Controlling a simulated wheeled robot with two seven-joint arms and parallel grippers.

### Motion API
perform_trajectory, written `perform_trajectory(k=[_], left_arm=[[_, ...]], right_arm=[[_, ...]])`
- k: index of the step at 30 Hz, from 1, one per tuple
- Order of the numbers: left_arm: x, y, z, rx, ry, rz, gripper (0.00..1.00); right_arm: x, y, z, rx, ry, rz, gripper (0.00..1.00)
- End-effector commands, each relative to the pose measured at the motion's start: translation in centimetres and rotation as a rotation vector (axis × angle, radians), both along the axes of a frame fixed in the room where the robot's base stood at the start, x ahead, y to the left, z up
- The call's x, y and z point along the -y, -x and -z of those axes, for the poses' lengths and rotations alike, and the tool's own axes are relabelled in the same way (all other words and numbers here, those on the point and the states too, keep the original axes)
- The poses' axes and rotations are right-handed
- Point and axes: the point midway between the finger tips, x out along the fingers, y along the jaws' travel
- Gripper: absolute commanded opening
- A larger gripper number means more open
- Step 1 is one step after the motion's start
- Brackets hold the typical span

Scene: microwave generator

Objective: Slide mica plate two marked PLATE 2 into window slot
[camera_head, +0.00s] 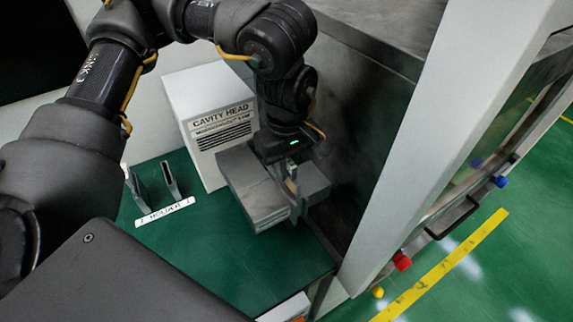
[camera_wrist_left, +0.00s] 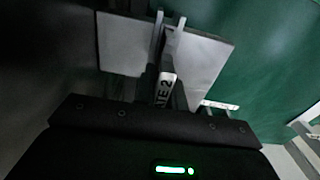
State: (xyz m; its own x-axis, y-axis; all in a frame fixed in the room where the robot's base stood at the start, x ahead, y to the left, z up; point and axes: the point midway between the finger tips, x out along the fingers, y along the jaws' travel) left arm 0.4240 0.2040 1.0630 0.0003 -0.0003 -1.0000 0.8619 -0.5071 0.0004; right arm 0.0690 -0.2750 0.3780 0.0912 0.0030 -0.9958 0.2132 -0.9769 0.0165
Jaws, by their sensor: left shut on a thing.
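My left gripper (camera_head: 291,185) points down over a grey block (camera_head: 250,187) beside the cavity head box. It is shut on mica plate two (camera_wrist_left: 165,90), a narrow piece whose label shows "TE 2" in the left wrist view, between the two fingers (camera_wrist_left: 167,60). In that view, grey surfaces of the block lie on both sides of the fingers. The plate's far end is hidden, so I cannot tell how deep it sits in the window slot. The slot itself is not clearly visible. My right gripper is not in view.
The white box marked CAVITY HEAD (camera_head: 215,120) stands just left of the block. Two upright grey holders (camera_head: 170,180) stand behind a white label strip (camera_head: 165,213) on the green surface (camera_head: 200,255). A dark metal cabinet wall (camera_head: 350,130) rises close on the right.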

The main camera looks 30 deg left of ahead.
Motion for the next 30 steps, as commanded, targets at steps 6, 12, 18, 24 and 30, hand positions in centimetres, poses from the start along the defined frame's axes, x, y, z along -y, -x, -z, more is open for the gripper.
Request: perform_trajectory(k=[6, 12, 18, 24, 30], left_arm=[[0.0, 0.0, 0.5, 0.000, 0.000, 0.000, 0.00], [0.0, 0.0, 0.9, 0.000, 0.000, 0.000, 0.00], [0.0, 0.0, 1.3, 0.000, 0.000, 0.000, 0.00], [0.0, 0.0, 1.5, 0.000, 0.000, 0.000, 0.19], [0.0, 0.0, 1.5, 0.000, 0.000, 0.000, 0.38]], right_arm=[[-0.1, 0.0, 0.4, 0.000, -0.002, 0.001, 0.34], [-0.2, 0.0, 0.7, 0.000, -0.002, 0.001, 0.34], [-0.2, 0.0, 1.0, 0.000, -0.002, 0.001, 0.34], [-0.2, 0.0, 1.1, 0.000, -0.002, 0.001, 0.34], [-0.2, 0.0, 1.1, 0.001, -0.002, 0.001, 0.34]])
